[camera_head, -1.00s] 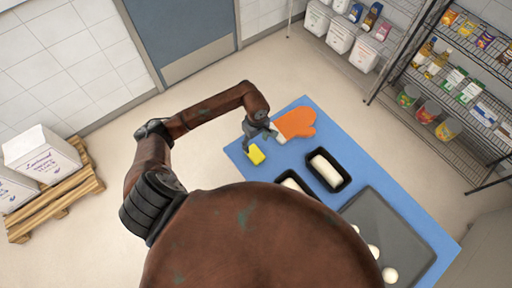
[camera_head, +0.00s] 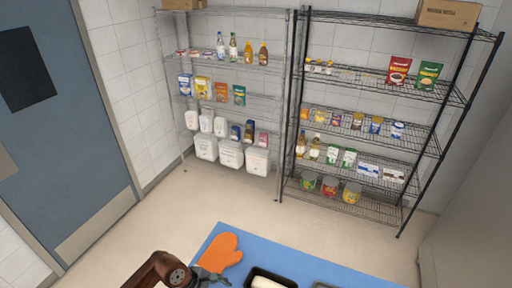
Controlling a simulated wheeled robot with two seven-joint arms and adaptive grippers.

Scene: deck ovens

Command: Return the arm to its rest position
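My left arm (camera_head: 158,270) comes in at the bottom edge, with only its last links showing. My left gripper (camera_head: 208,279) is at the bottom edge, just below the orange oven mitt (camera_head: 219,254), and is partly cut off. Whether its fingers are open or shut, or hold anything, cannot be told. The mitt lies on the blue table surface (camera_head: 312,264). My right gripper is not in view.
A black loaf pan with pale dough (camera_head: 268,282) sits on the blue surface, cut off below. Behind stand a black wire shelf (camera_head: 375,135) and a grey rack (camera_head: 225,105) with goods. A blue door (camera_head: 60,130) is at left. The floor (camera_head: 165,225) between is clear.

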